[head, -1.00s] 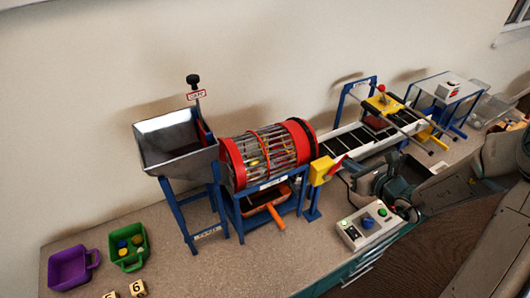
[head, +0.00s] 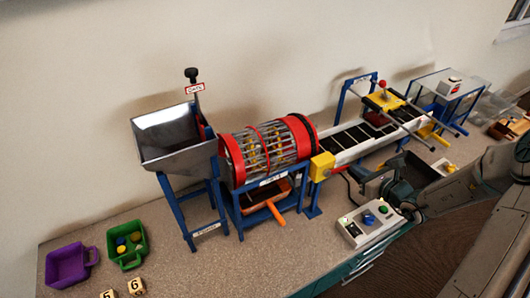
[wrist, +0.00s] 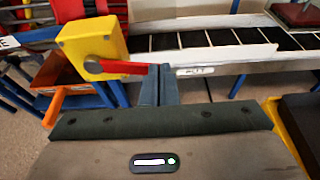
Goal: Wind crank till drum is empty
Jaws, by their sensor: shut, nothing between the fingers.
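The drum (head: 266,150) is a barred cage with red end rings on a blue stand. Several yellow pieces show between its bars. The crank is a yellow box (head: 322,166) at the drum's right end with a red handle (head: 340,169). In the wrist view the red handle (wrist: 122,68) points right from the yellow box (wrist: 92,50), nearly level. My gripper (wrist: 158,72) is shut and empty, with its fingertips at the handle's free end; I cannot tell whether they touch. My gripper also shows in the head view (head: 352,174).
A steel hopper (head: 175,138) stands left of the drum, an orange-handled tray (head: 268,198) below it. A conveyor (head: 350,140) runs right. A button box (head: 368,222) sits in front. Purple (head: 68,265) and green (head: 126,244) bins stand at left.

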